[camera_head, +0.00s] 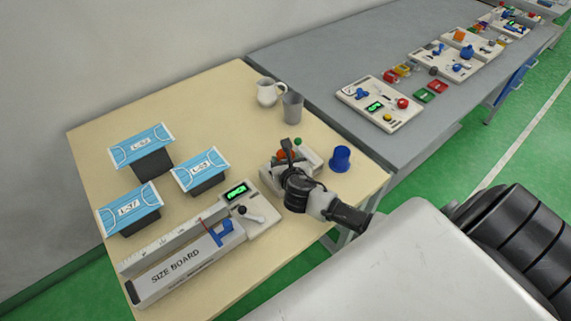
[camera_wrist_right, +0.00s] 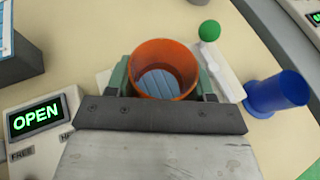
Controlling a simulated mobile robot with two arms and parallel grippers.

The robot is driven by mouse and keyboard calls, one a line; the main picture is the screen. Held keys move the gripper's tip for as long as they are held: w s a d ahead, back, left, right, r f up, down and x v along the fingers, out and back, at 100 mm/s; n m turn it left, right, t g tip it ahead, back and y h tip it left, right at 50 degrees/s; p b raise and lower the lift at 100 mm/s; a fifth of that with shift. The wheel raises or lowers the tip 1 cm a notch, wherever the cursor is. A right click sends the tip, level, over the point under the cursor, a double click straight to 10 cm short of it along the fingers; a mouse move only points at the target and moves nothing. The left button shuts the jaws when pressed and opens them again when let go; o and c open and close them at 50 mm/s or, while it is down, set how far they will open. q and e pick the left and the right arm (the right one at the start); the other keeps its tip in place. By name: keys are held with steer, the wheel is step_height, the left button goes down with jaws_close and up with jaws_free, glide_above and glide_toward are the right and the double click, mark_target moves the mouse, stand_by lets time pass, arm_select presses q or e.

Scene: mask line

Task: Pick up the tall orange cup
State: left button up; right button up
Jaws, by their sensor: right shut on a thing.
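The tall orange cup (camera_wrist_right: 163,55) is between the fingers of my right gripper (camera_wrist_right: 165,82) in the wrist view, its open rim facing the camera. A blue slatted surface shows inside the cup. In the head view the cup (camera_head: 284,154) is mostly hidden behind my right gripper (camera_head: 288,160), near the right end of the wooden table (camera_head: 200,110). The gripper is shut on the cup. I cannot tell whether the cup's base touches what is under it. My left gripper is not in view.
A blue cup (camera_head: 340,158) stands close on the right. A grey cup (camera_head: 292,107) and a white jug (camera_head: 268,92) stand behind. A device with a green ball (camera_head: 298,141) is beside the gripper. The size board (camera_head: 180,262) and several mask boxes (camera_head: 200,172) are to the left.

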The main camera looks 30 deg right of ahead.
steer(key=shift+s+f, duration=0.1)
stand_by(0.4)
steer(key=shift+r, duration=1.1)
step_height(320, 180, up, 2)
steer(key=w+d+r, duration=0.1)
steer(key=d, duration=0.1)
steer(key=w+d+r+b, duration=0.1)
steer(key=d+r, duration=0.1)
steer(key=d, duration=0.1)
steer(key=w+d+r, duration=0.1)
steer(key=d, duration=0.2)
steer(key=shift+w+r, duration=0.15)
steer(key=shift+r, duration=0.25)
steer(key=shift+w+d+r+b, duration=0.3)
steer(key=shift+d+r, duration=0.2)
steer(key=shift+d, duration=0.2)
steer(key=shift+w+d+r+b, duration=0.15)
steer(key=shift+w+d+r, duration=0.1)
steer(key=shift+d+r, duration=0.35)
steer(key=shift+d+f, duration=0.1)
steer(key=shift+d, duration=0.05)
